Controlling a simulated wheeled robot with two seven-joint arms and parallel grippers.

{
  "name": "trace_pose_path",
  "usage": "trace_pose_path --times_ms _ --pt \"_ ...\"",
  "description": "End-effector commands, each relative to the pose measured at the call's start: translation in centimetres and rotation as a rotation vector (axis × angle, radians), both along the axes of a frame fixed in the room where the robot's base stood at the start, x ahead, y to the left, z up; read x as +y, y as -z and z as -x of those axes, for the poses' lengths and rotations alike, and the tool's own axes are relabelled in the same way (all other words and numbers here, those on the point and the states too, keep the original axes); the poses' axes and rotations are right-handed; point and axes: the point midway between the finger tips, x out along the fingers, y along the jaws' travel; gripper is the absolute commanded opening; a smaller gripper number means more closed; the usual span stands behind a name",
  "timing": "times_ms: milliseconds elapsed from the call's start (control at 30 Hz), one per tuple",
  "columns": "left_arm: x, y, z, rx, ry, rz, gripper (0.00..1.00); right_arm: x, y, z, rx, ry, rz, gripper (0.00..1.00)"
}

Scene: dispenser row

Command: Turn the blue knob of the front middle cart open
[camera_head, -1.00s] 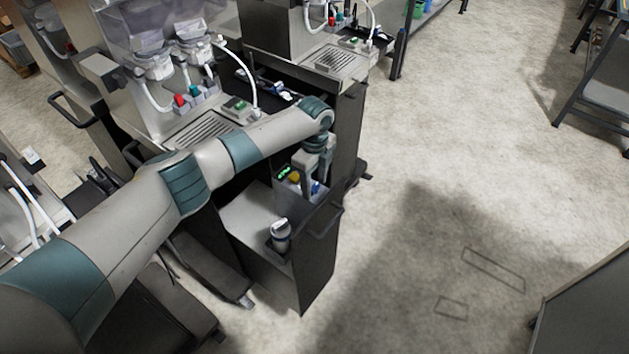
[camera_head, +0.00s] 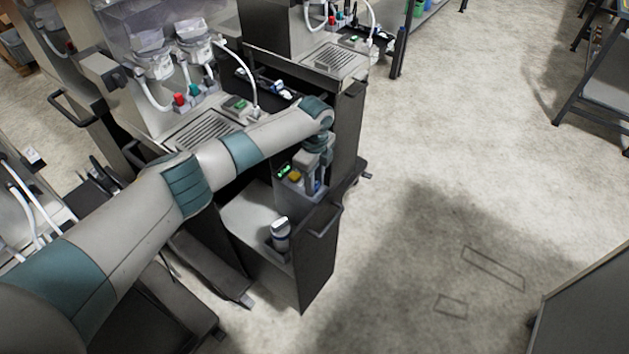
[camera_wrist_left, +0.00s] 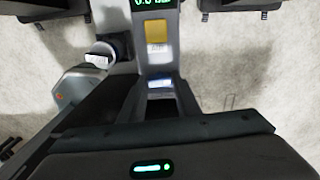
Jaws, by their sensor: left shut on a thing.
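The front middle cart has a low pulled-out section with a grey control box carrying a green display (camera_head: 284,170), a yellow knob (camera_head: 295,176) and a blue knob (camera_head: 317,185). My left gripper (camera_head: 316,182) points down over the box and is shut on the blue knob, which the fingers largely hide. In the left wrist view the blue knob (camera_wrist_left: 160,95) sits between the two fingers, with the yellow knob (camera_wrist_left: 156,33) beyond it. The knob's exact angle is hard to tell. My right gripper is not in view.
A grey-topped bottle (camera_head: 280,234) stands in a holder on the same section, near its dark front panel with a handle (camera_head: 325,220). Dispensers with red and green knobs (camera_head: 187,97) stand behind my arm. The floor (camera_head: 450,210) to the right is clear.

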Motion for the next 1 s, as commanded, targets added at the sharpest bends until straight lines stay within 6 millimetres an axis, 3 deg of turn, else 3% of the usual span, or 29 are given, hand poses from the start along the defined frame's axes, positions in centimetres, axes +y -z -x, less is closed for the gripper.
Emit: trace_pose_path --times_ms 367,1000 --pt "-0.1 -0.2 0.0 0.001 -0.262 0.002 0.07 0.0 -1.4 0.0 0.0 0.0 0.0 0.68" --pt "-0.1 -0.4 0.0 0.002 -0.867 0.0 0.07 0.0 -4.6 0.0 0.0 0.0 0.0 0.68"
